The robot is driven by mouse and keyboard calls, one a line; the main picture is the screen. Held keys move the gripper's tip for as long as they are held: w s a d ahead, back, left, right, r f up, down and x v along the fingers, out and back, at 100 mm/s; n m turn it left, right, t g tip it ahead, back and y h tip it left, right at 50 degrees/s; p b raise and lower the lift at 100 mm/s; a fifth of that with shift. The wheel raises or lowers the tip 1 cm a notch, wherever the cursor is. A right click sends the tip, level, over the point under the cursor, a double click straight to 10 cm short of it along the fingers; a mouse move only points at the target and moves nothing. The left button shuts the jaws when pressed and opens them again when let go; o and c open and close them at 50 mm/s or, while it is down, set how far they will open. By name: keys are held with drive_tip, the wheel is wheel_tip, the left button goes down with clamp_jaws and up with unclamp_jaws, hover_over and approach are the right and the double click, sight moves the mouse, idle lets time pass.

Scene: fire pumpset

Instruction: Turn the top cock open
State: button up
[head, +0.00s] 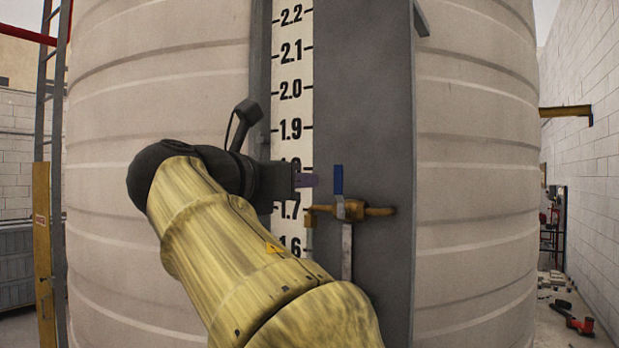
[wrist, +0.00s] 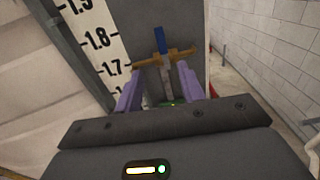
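The cock has a brass body (head: 375,211) fixed to the grey panel beside the level scale, and a blue lever (head: 338,180) pointing straight up. In the wrist view the blue lever (wrist: 159,40) rises above the brass body (wrist: 178,56), and a pale metal stem hangs below. My gripper (head: 306,180) is just left of the lever in the head view, with a gap visible between them there. In the wrist view its purple fingers (wrist: 157,84) are wide apart and empty, with the cock in line between and beyond them. I cannot tell the exact depth gap.
A large ribbed pale tank (head: 477,190) stands behind the grey panel (head: 385,120). The white level scale (head: 292,100) runs up the panel's left side. A ladder (head: 50,150) is at far left. A red tool-like object (head: 580,322) lies on the floor at right.

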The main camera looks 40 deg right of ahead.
sight(337, 177)
drive_tip(key=shift+r, duration=0.2)
drive_tip(key=shift+d, duration=0.1)
drive_tip(key=p+x, duration=0.5)
drive_tip(key=x, duration=1.1)
drive_tip(key=shift+d, duration=0.15)
drive_tip(key=shift+w+d, duration=0.1)
drive_tip(key=shift+d, duration=0.35)
drive_tip(key=shift+w, duration=0.1)
drive_tip(key=shift+w, duration=0.1)
clamp_jaws()
